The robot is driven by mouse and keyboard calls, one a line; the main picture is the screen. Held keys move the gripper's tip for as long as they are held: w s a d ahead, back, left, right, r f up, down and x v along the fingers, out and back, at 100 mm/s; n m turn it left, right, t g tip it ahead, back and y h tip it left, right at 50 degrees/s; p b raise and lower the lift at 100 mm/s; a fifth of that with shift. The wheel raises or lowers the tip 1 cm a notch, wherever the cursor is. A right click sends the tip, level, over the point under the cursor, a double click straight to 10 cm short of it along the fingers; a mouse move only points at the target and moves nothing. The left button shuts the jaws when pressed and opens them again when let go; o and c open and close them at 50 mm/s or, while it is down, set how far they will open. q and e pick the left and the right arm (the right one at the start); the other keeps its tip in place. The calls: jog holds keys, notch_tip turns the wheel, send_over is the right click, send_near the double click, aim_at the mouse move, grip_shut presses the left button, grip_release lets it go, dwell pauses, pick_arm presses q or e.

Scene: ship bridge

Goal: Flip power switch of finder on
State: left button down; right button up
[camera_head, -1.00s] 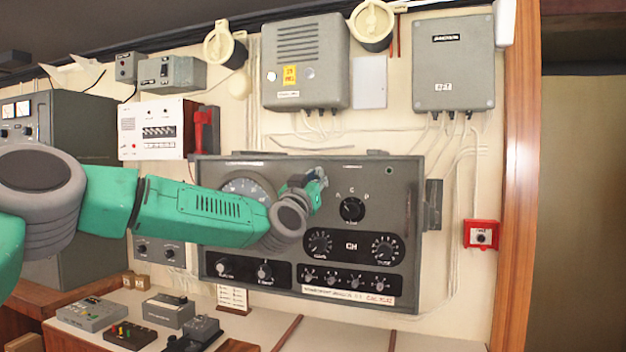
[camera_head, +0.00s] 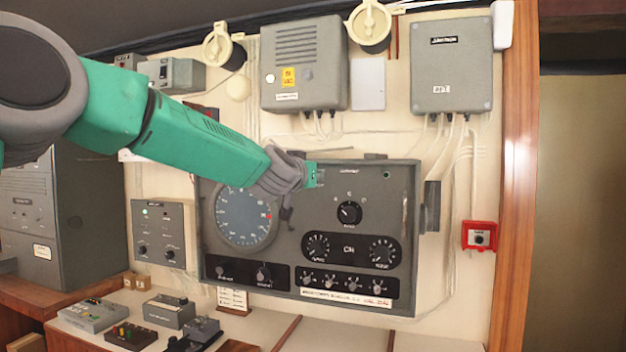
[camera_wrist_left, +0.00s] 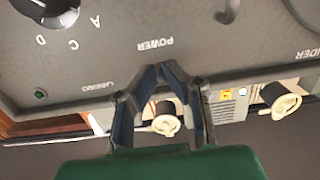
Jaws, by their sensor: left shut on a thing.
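The finder is the wide grey wall panel (camera_head: 402,235) with a round compass dial (camera_head: 242,216), a selector knob (camera_head: 349,213) and rows of smaller knobs. In the left wrist view the panel (camera_wrist_left: 190,60) is upside down, with the POWER label (camera_wrist_left: 155,43) and a green lamp (camera_wrist_left: 40,93). My left gripper (camera_head: 314,176) is at the panel's upper middle, right of the dial. In the wrist view its fingers (camera_wrist_left: 162,69) converge just beside the POWER label, shut on the power switch. The switch itself is hidden by the fingertips. My right gripper is not in view.
Grey boxes (camera_head: 303,65) (camera_head: 452,68) with cables hang above the panel. A red call box (camera_head: 479,236) is on the wall at the right. Small control units (camera_head: 168,310) stand on the desk below. The space in front of the panel's right half is clear.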

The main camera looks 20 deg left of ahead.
pick_arm(q)
jog(key=shift+w+r+g, duration=0.1)
jog(key=shift+r+g, duration=0.35)
jog(key=shift+g, duration=0.45)
jog(key=shift+r+g, duration=0.4)
jog(key=shift+g, duration=0.5)
jog(key=shift+r+g, duration=0.1)
jog(key=shift+g, duration=0.3)
jog(key=c, duration=1.7)
grip_release()
jog(key=shift+w, duration=0.1)
jog(key=shift+w+d+f, duration=0.1)
jog(key=shift+f, duration=0.1)
jog(key=v, duration=1.1)
jog(key=shift+s+d+r, duration=0.1)
jog(key=shift+s+r, duration=0.05)
jog(key=shift+s, duration=0.2)
